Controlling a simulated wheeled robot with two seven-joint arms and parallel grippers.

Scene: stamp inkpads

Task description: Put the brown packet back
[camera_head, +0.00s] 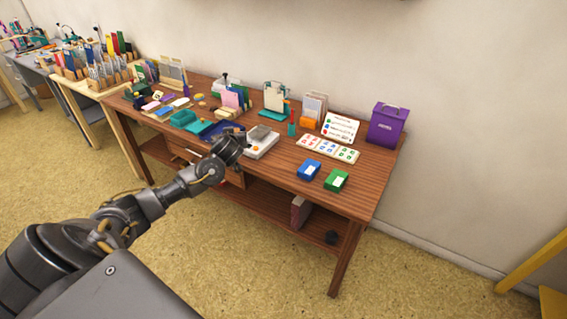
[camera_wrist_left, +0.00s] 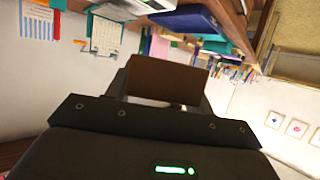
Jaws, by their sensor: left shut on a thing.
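The brown packet (camera_wrist_left: 168,77) shows as a flat brown panel between the fingers of my left gripper in the left wrist view. My left gripper (camera_head: 232,142) is shut on it. In the head view the gripper is over the front edge of the wooden table (camera_head: 285,172), left of its middle, and the packet cannot be made out there. My right gripper is not in view.
A white device with a grey top (camera_head: 261,141) stands just right of the gripper. Blue (camera_head: 309,169) and green (camera_head: 337,180) boxes and a purple box (camera_head: 387,125) stand farther right.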

